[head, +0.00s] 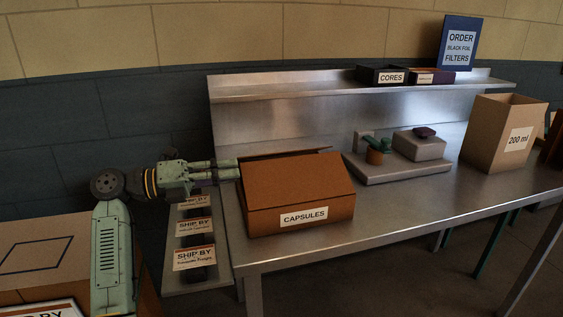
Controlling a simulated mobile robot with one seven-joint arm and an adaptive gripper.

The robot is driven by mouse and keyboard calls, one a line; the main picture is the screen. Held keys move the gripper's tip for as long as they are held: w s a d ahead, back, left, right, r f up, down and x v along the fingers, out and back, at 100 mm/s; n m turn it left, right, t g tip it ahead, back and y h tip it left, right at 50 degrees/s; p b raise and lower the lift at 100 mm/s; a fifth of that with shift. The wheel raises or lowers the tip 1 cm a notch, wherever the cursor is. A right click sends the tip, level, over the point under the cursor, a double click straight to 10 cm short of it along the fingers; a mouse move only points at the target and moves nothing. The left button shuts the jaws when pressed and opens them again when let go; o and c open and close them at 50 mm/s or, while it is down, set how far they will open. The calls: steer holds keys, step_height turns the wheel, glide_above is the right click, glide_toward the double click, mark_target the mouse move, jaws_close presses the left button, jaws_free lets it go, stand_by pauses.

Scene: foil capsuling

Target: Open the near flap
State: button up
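A brown cardboard box labelled CAPSULES (303,217) stands on the left end of the steel bench. Its near flap (295,184) is a wide brown panel that lies sloping over the top, above the labelled front. A dark gap shows behind it along the back left edge, so the inside is mostly hidden. My gripper (238,169) reaches in from the left, level with the box's upper left edge. Its fingertips are at or very close to that edge; I cannot tell if they touch. The spacing of the fingers is not clear.
Several SHIP BY cards (194,257) lie on a narrow shelf left of the bench. A grey fixture (400,170) and a 200 ml box (495,140) stand to the right. A CORES bin (382,75) sits on the upper shelf. The bench front (420,208) is clear.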

mark_target(273, 167)
steer(key=p+x, duration=0.3)
steer(key=x, duration=0.7)
steer(key=shift+d, duration=0.3)
steer(key=shift+c, duration=0.6)
jaws_close()
